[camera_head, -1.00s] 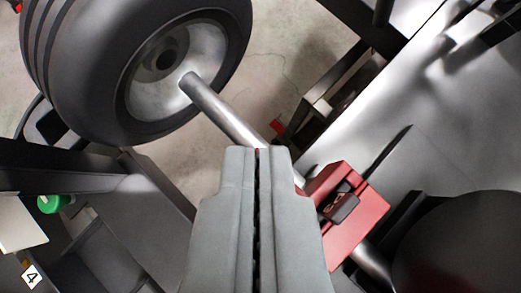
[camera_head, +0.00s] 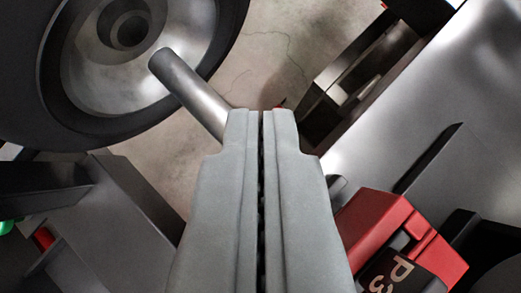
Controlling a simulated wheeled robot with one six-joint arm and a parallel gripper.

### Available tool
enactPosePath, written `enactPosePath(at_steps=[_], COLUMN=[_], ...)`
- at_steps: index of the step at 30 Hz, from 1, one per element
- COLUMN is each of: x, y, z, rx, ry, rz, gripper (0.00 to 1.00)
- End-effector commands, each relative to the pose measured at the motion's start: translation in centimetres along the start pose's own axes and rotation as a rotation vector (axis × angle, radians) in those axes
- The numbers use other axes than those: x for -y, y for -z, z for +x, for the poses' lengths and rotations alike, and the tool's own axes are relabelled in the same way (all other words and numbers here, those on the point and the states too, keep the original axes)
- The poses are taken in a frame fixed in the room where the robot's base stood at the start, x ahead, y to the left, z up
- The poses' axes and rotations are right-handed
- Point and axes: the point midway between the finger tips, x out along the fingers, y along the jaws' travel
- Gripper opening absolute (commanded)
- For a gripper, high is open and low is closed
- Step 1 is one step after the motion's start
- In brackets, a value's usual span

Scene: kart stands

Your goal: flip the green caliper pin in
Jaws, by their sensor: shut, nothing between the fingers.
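My gripper (camera_head: 262,113) is shut and empty, pointing away from me over a grey metal shaft (camera_head: 192,95). A small green piece (camera_head: 6,227) shows at the left edge, mostly cut off; I cannot tell whether it is the caliper pin. It lies well to the left of my gripper. No green pin shows on the red block.
A black tyre (camera_head: 62,125) with a metal hub fills the upper left, with the shaft running to it. A large grey metal panel (camera_head: 445,115) lies at the right. A small red piece (camera_head: 43,238) is at the lower left. Bare floor (camera_head: 275,55) shows between wheel and panel.

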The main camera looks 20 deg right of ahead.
Motion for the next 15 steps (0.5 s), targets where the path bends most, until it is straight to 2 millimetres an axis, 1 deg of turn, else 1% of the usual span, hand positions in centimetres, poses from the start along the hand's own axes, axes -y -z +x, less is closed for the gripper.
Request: enactPosePath(at_steps=[6, 15], x=[0.01, 0.01], y=[-1.07, -1.21], z=[-0.72, -0.78], rx=[-0.001, -0.001], ry=[0.000, 0.000], rz=[0.000, 0.000], gripper=[0.00, 0.00])
